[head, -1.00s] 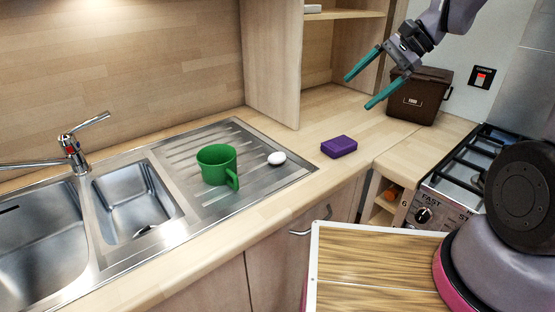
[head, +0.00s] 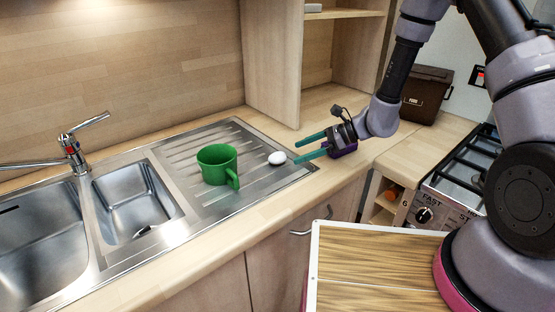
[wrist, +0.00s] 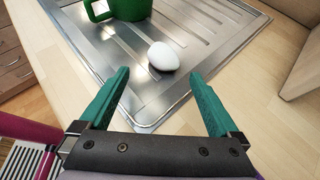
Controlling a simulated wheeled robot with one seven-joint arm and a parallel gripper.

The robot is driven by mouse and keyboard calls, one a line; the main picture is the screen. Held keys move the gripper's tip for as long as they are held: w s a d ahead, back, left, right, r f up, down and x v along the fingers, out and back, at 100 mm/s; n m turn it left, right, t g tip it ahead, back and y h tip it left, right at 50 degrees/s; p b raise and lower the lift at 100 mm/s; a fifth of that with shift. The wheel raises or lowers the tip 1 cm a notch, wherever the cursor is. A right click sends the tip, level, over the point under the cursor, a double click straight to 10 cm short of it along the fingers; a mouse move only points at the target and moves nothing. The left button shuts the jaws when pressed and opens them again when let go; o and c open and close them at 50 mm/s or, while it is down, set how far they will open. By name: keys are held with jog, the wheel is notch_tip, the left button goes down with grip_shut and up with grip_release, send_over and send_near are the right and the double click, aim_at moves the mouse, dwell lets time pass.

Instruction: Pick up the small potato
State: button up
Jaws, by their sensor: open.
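A small white, egg-shaped object (head: 277,158) lies on the steel draining board (head: 262,197), just right of the green mug. It looks white and smooth; I see no other thing that could be the small potato. It also shows in the wrist view (wrist: 163,56), ahead of the fingertips and roughly between their lines. My gripper (head: 311,147) is open and empty, with its teal fingers pointing left toward the white object, apart from it. In the wrist view my gripper (wrist: 158,74) shows both fingers spread wide.
The green mug (head: 216,165) stands left of the white object, its handle toward the front. A brown bin (head: 425,95) stands behind my arm. The sink (head: 135,200) is at left.

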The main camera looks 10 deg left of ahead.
aim_at(283, 156)
jog(key=shift+w+x, duration=0.1)
jog(key=shift+x, duration=1.45)
jog(key=shift+w+x, duration=0.15)
jog(key=shift+x, duration=1.45)
jog(key=c, duration=1.4)
jog(key=shift+c, duration=0.2)
jog(key=shift+r, duration=0.15)
